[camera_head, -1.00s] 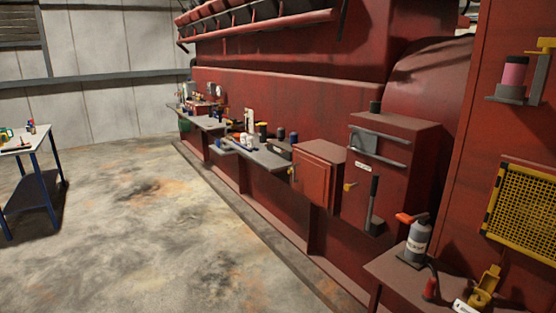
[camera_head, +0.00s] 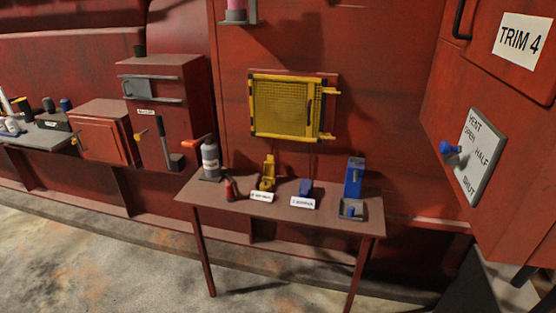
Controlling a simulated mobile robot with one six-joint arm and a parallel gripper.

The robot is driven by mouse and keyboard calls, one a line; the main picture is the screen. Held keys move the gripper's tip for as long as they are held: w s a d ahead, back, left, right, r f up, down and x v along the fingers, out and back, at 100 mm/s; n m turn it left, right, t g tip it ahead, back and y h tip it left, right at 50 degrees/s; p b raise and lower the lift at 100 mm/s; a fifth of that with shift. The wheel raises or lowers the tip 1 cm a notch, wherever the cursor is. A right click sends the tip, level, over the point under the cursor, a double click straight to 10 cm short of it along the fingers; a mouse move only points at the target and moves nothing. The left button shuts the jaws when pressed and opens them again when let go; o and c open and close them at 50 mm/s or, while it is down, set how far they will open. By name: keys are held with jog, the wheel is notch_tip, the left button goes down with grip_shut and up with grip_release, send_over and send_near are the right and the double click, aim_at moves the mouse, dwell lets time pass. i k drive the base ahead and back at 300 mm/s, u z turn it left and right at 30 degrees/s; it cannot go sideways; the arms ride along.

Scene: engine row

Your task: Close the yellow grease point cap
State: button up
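A small yellow fitting (camera_head: 267,178), which looks like the yellow grease point, stands on a brown table against the red engine wall. A yellow part rises upright at its back, and it looks like a raised cap. A white label (camera_head: 262,196) stands in front of it, its text too small to read surely. My gripper is not in view.
A yellow mesh guard (camera_head: 283,106) hangs above. Floor in front is clear.

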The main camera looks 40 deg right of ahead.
aim_at(269, 165)
jog(key=u, duration=0.4)
jog(key=k, duration=0.15)
jog(key=z, duration=0.9)
jog(key=i, duration=0.7)
jog(key=z, duration=1.3)
jog(key=k, duration=0.15)
jog(key=u, duration=3.2)
